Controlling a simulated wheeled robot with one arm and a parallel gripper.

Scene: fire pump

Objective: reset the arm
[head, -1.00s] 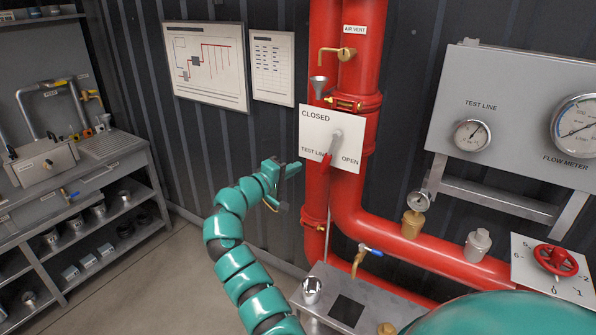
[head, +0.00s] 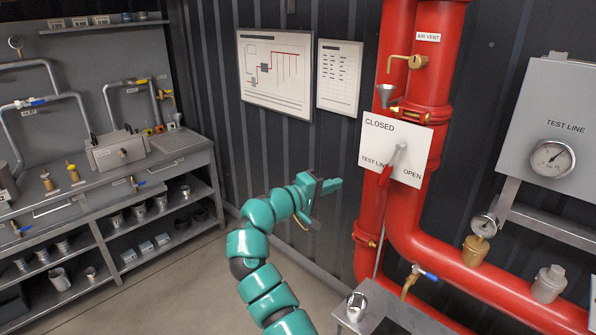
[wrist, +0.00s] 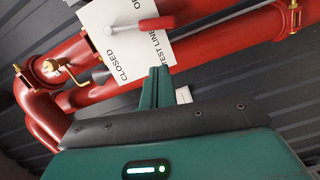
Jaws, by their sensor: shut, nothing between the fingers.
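My gripper (head: 332,186) is at the end of my teal arm, left of the red pipes in the head view. Its fingers are shut and empty, pointing right toward the pipe. In the wrist view the shut fingers (wrist: 161,84) sit in front of the white test line plate (wrist: 125,38). That plate (head: 377,145) also shows in the head view, marked CLOSED and OPEN, with a red-tipped lever (head: 392,165) pointing down. My gripper appears apart from the plate and lever.
Red pipes (head: 435,225) run down and right along the dark wall. A small metal stand (head: 345,313) is at the bottom. A workbench (head: 130,180) with shelves stands at left. A grey gauge panel (head: 560,110) hangs at right. Open floor (head: 190,285) lies between bench and arm.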

